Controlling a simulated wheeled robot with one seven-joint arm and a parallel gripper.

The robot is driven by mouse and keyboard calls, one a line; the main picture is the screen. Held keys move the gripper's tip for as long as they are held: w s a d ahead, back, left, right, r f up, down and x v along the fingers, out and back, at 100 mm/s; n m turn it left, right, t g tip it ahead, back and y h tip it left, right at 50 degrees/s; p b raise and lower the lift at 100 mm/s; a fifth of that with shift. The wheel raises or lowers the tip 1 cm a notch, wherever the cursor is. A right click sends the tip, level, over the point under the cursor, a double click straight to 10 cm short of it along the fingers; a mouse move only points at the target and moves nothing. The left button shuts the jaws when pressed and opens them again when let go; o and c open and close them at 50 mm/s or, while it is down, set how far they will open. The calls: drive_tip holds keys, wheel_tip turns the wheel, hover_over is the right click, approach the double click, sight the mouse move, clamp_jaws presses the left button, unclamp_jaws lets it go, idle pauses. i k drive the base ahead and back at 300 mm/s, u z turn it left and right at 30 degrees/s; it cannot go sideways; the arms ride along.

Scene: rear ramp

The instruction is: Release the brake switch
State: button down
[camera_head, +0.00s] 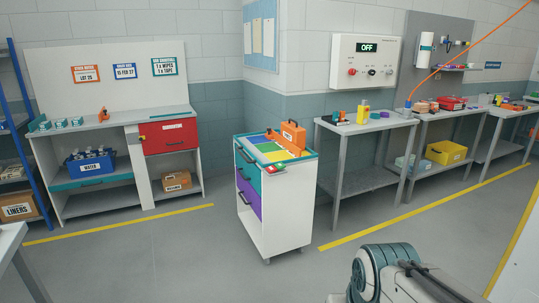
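A white cart (272,222) with teal and purple drawers stands on castors in the middle of the floor. A small red and green part (275,169) sits at the near top edge of the cart; it may be the brake switch, but it is too small to tell its setting. A white wall panel (364,60) reads OFF and has several small knobs, one of them red. My gripper is not in view; only a link of my arm shows at the bottom right, well apart from the cart.
The cart top holds an orange case (293,135) and coloured panels. A shelf bench with a red cabinet (169,137) stands at the left. Grey tables (367,126) line the right wall. Yellow floor lines (125,224) pass either side of the cart. The floor in front is clear.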

sight(271, 170)
drive_tip(key=i, duration=2.9)
drive_tip(key=u, duration=0.2)
